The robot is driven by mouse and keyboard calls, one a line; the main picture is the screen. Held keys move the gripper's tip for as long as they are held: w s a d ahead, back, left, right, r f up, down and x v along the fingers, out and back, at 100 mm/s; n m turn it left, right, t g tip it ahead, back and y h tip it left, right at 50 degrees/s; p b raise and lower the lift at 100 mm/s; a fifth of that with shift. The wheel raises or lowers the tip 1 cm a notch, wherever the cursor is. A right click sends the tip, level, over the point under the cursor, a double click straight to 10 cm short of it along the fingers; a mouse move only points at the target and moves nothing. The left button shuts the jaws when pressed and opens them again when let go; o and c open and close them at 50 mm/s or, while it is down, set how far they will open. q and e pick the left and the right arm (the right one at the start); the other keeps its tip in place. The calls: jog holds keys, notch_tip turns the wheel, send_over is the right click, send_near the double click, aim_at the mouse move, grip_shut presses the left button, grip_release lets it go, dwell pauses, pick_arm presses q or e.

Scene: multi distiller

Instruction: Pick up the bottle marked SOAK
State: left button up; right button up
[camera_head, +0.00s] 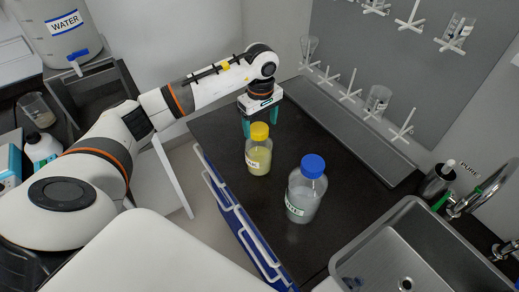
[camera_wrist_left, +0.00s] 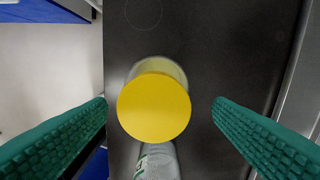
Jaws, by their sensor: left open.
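A bottle with a yellow cap (camera_head: 258,143) and pale yellow liquid stands upright on the dark counter. Its label is partly legible, with letters that look like the end of SOAK. In the left wrist view its yellow cap (camera_wrist_left: 154,107) lies between my fingers, seen from above. My left gripper (camera_head: 260,124) is open, fingers pointing down, above and just behind this bottle in the head view, holding nothing. A second bottle with a blue cap (camera_head: 306,187) and a green-lettered label stands to the right and nearer. My right gripper is not in view.
A metal sink (camera_head: 400,245) with a faucet is at the lower right. A pegboard (camera_head: 410,75) with glassware rises behind the counter (camera_head: 225,135). A WATER container (camera_head: 64,35) stands at the upper left. The counter left of the yellow-capped bottle is clear.

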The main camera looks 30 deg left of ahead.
aim_at(259, 128)
pick_arm(q)
jog(key=f, duration=0.1)
jog(key=f+p, duration=0.1)
jog(key=f, duration=0.1)
jog(key=shift+s+a+f+p, duration=0.15)
jog(key=shift+s+f+p, duration=0.05)
jog(key=shift+s+p, duration=0.1)
jog(key=shift+w+f, duration=0.1)
jog(key=shift+f, duration=0.15)
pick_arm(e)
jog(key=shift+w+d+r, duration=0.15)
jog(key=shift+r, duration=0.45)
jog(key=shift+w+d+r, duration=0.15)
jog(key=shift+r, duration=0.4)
pick_arm(q)
grip_shut()
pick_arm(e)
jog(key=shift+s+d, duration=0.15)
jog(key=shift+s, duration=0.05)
